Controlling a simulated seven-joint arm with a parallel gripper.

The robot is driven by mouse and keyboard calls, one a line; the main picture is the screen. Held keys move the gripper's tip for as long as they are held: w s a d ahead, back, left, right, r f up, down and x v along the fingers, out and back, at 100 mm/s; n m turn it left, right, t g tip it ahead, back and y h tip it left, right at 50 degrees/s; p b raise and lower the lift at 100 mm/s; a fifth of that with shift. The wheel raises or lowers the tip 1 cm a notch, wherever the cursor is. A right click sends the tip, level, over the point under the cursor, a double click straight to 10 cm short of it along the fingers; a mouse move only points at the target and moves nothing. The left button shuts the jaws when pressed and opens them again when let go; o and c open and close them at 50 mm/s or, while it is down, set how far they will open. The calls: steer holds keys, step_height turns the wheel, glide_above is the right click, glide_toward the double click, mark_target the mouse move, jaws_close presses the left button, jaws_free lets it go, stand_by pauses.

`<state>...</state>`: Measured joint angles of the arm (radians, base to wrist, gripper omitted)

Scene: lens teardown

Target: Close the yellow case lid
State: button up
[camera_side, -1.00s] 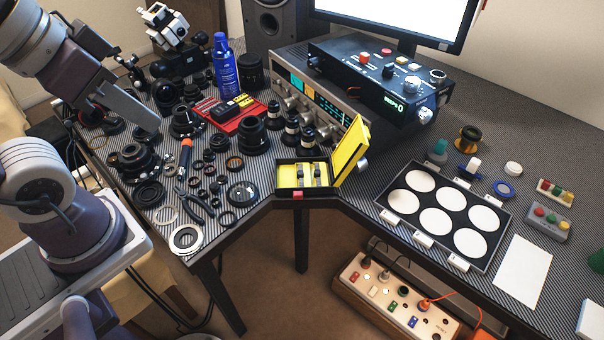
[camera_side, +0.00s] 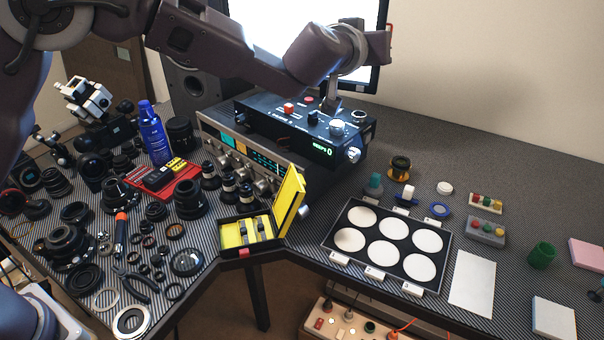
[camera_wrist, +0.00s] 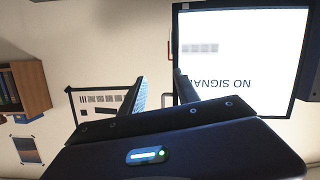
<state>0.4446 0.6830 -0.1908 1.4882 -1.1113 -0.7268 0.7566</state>
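The yellow case (camera_side: 248,233) sits open at the inner front corner of the table in the side view. Its yellow lid (camera_side: 289,203) stands raised on the right side, leaning outward. Small dark parts lie in the yellow inside of the case. My gripper (camera_side: 333,103) is above the black control box, behind and to the right of the case and well apart from it. In the wrist view my gripper (camera_wrist: 160,84) has two fingers spread with nothing between them. The case is not in the wrist view.
The black control box (camera_side: 300,137) and the silver receiver (camera_side: 240,158) stand behind the case. Lens parts crowd the table to its left. A black tray with white discs (camera_side: 345,264) lies to its right. The monitor (camera_wrist: 243,60) fills the wrist view's right.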

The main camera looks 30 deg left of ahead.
step_height(320, 180, down, 10)
steer(key=w+n+g+y, duration=0.1)
steer(key=n+y, duration=0.1)
steer(key=y, duration=0.2)
steer(key=n+g+y, duration=0.1)
steer(key=g+y, duration=0.5)
glide_toward(302, 178)
steer(key=shift+y, duration=0.3)
steer(key=x, duration=0.7)
steer(key=shift+f, duration=0.25)
steer(key=shift+w+a+f, duration=0.2)
steer(key=shift+w+a, duration=0.2)
steer(key=shift+a, duration=0.05)
jaws_close()
steer(key=shift+d+r, duration=0.1)
steer(key=shift+d, duration=0.1)
